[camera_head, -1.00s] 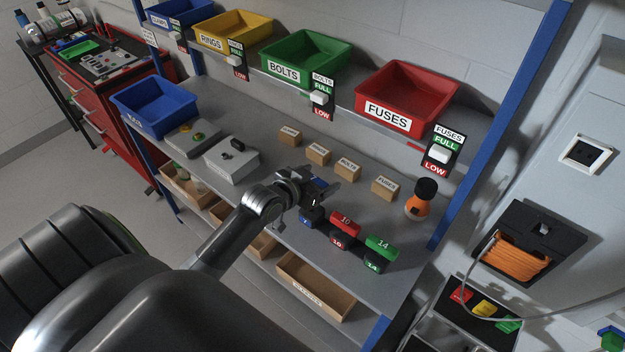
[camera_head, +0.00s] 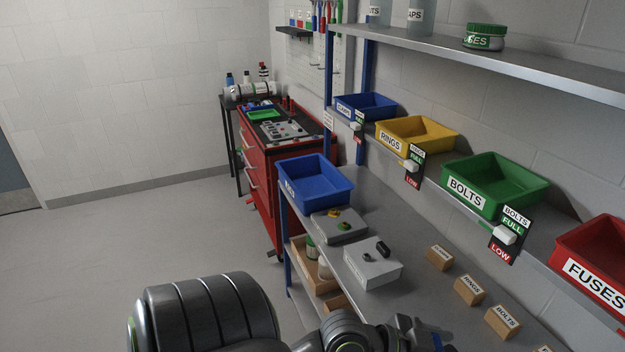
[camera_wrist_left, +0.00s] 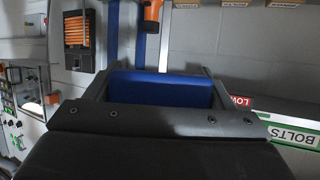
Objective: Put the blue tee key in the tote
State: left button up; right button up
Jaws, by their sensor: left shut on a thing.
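My left gripper (camera_head: 432,334) is at the bottom edge of the head view, above the bench and partly cut off. It is shut on the blue tee key, whose blue block (camera_wrist_left: 160,90) fills the space between the fingers in the left wrist view. A small blue part of the key (camera_head: 437,341) also shows at the fingers in the head view. The blue tote (camera_head: 325,199) stands on the far left end of the bench, with a white label I cannot fully read. It looks empty and is well beyond the gripper. My right gripper is not in view.
Two grey boxes (camera_head: 371,269) with small parts on top lie between the gripper and the tote. Several labelled cardboard blocks (camera_head: 469,291) line the bench's back. The shelf above holds yellow (camera_head: 417,136), green (camera_head: 490,187) and red bins. Open floor lies left.

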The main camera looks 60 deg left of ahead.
aim_at(306, 182)
jog(key=j, duration=1.3)
jog(key=i+j, duration=0.15)
jog(key=j, duration=2.5)
jog(key=i, duration=0.05)
